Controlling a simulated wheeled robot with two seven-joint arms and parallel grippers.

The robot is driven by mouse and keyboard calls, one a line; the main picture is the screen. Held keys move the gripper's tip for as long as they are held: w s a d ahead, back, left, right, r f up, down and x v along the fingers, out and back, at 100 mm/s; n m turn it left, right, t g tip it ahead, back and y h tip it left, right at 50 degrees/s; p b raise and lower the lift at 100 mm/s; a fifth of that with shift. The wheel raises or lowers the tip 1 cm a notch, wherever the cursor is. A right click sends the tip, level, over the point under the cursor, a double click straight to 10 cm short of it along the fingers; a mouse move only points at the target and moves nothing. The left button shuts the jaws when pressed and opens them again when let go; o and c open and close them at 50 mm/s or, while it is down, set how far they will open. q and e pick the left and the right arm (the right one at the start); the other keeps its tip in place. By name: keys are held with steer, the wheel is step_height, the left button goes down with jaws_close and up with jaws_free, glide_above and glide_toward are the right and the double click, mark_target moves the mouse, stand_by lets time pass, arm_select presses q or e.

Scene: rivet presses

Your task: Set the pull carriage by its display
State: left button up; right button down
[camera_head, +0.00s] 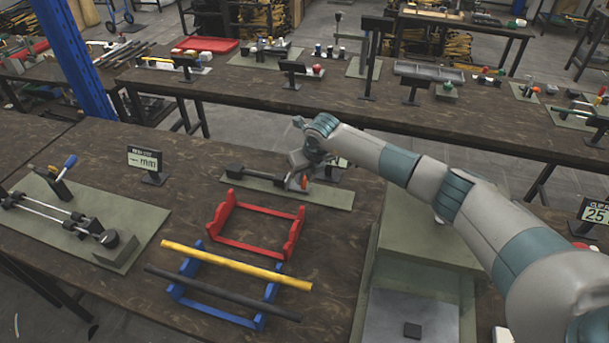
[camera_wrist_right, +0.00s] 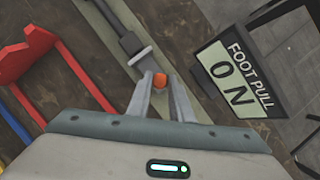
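The pull carriage device is a dark bar (camera_head: 252,175) on a long green base plate (camera_head: 338,197), with an orange piece (camera_head: 304,181) at its right end. The orange piece (camera_wrist_right: 160,82) also shows in the right wrist view. My right gripper (camera_wrist_right: 161,85) is at it, one finger on each side; whether the fingers press on it I cannot tell. In the head view my right gripper (camera_head: 300,165) partly hides this end. The display (camera_wrist_right: 241,78) beside the plate reads "FOOT PULL" and "0 N"; my arm mostly covers it in the head view. My left gripper is not in view.
A red rack (camera_head: 215,246) and a blue rack (camera_head: 190,262) with a yellow rod and a dark rod stand in front. A twin-rod fixture (camera_head: 60,212) and an "mm" display (camera_head: 146,161) stand left. A green box-like press (camera_head: 430,243) stands under my right arm.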

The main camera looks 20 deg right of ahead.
steer(key=shift+s+d+f+b, duration=0.1)
steer(key=shift+s+d+b, duration=0.2)
steer(key=shift+d, duration=0.25)
steer(key=shift+s+d, duration=0.2)
steer(key=shift+d, duration=0.1)
steer(key=shift+s+d, duration=0.2)
steer(key=shift+d, duration=0.05)
steer(key=c, duration=1.6)
jaws_free()
steer(key=shift+a, duration=0.1)
steer(key=shift+r, duration=0.2)
